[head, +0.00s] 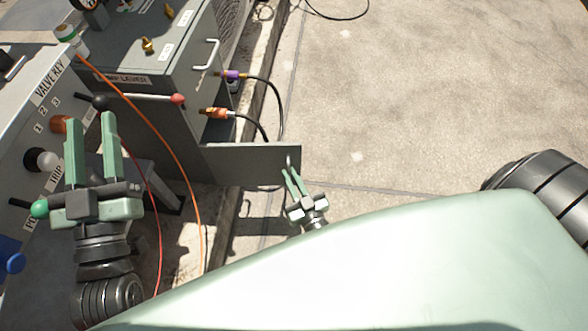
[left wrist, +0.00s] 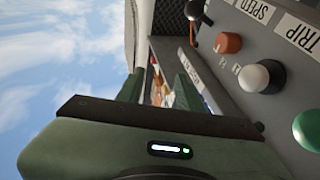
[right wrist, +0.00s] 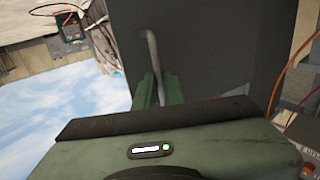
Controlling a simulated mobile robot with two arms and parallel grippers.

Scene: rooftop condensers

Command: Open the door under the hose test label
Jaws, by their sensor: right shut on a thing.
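A grey door (head: 240,160) stands swung out from the side of a grey cabinet (head: 150,132), and its flat face fills the middle of the right wrist view (right wrist: 215,45). A pale bar handle (right wrist: 152,48) is on the door. My right gripper (head: 289,172) is shut on this handle near the door's free edge; its fingers also show in the right wrist view (right wrist: 159,78). My left gripper (head: 91,122) is open and empty in front of the left control panel. I cannot read a hose test label in these views.
A control panel (head: 50,125) with knobs stands at the left. A red-tipped lever (head: 178,99) and a second handle (head: 208,54) are on the cabinet. Orange hose (head: 185,175) and black hoses (head: 272,90) hang nearby. Concrete floor (head: 400,90) is clear at the right.

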